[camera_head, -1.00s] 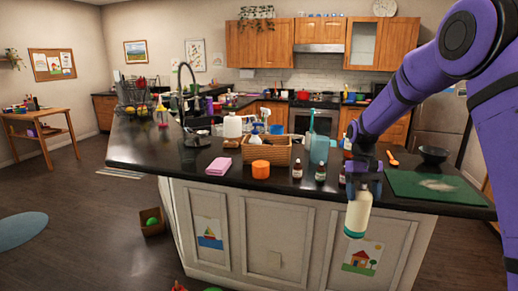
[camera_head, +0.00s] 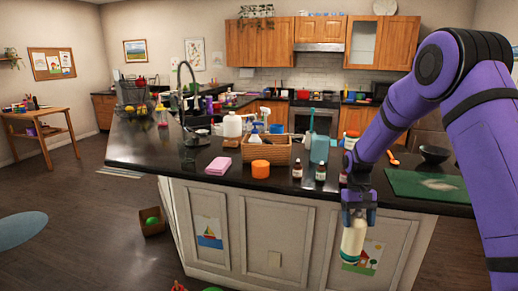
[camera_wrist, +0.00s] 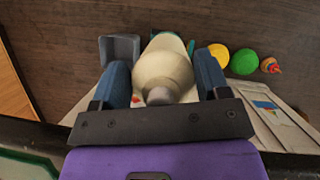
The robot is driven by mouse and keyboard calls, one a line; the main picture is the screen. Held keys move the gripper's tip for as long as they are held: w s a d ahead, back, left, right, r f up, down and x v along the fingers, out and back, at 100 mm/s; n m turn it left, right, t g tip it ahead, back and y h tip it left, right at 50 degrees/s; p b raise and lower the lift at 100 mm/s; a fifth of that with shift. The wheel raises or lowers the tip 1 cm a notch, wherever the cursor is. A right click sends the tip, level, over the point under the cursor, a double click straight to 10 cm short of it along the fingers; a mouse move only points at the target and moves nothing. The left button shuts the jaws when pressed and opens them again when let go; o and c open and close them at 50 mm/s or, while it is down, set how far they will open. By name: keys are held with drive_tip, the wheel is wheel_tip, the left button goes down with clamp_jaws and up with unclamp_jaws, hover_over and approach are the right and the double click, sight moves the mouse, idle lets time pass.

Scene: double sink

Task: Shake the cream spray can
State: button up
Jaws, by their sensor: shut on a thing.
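The cream spray can (camera_head: 354,240) is a cream-white bottle with a green band near its bottom. My gripper (camera_head: 358,199) is shut on its upper part and holds it in the air in front of the island's front panel, below the counter edge. The can hangs nearly upright with a slight tilt. In the wrist view the can (camera_wrist: 163,72) sits between the two blue fingers of my gripper (camera_wrist: 166,85), its narrow top toward the palm and its body pointing away toward the floor.
A cardboard box (camera_head: 151,221) stands on the floor. Floor at the left is mostly clear.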

wheel_tip(320, 180, up, 14)
drive_tip(key=shift+f, duration=6.8)
